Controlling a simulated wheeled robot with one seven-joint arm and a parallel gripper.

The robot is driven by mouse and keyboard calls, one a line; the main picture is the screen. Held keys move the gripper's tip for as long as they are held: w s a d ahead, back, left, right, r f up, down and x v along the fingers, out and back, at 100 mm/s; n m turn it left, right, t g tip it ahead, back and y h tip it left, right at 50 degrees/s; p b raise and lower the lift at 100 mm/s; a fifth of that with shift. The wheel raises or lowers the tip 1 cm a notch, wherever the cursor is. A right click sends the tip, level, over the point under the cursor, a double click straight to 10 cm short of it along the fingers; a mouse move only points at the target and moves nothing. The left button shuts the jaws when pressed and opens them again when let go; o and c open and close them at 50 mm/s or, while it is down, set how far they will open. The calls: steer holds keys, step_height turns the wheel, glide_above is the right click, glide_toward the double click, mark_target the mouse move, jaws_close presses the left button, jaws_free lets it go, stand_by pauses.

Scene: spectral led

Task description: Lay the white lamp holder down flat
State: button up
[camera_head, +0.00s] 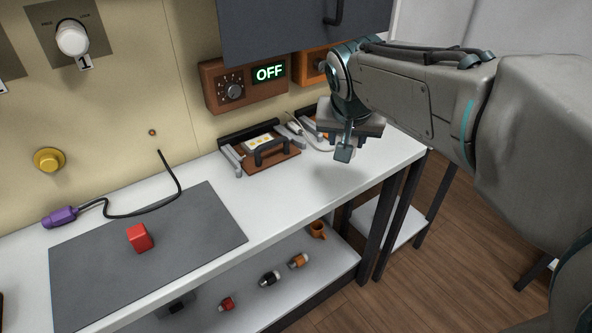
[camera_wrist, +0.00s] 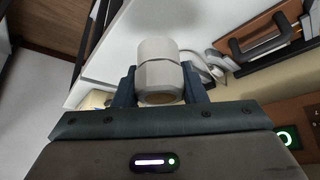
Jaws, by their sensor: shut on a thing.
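The white lamp holder (camera_wrist: 157,72) is a short, pale, faceted cylinder with a brownish round end facing the wrist camera. My gripper (camera_wrist: 160,82) is shut on it, with one dark finger on each side. In the head view my gripper (camera_head: 345,145) points down above the right end of the white worktop (camera_head: 372,162). Its shadow falls on the worktop below, and the holder appears to be held clear of the surface. The fingers hide most of the holder in the head view.
A grey mat (camera_head: 190,222) bears a red block (camera_head: 139,237). Bare worktop lies in front of my gripper.

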steer(key=b, duration=0.2)
glide_above(298, 175)
steer(key=s, duration=0.2)
step_height(298, 175, down, 6)
steer(key=shift+a+r, duration=0.1)
steer(key=shift+f+b, duration=0.55)
steer(key=shift+f, duration=1.5)
steer(key=shift+f, duration=0.25)
steer(key=o, duration=1)
steer(key=shift+r, duration=0.1)
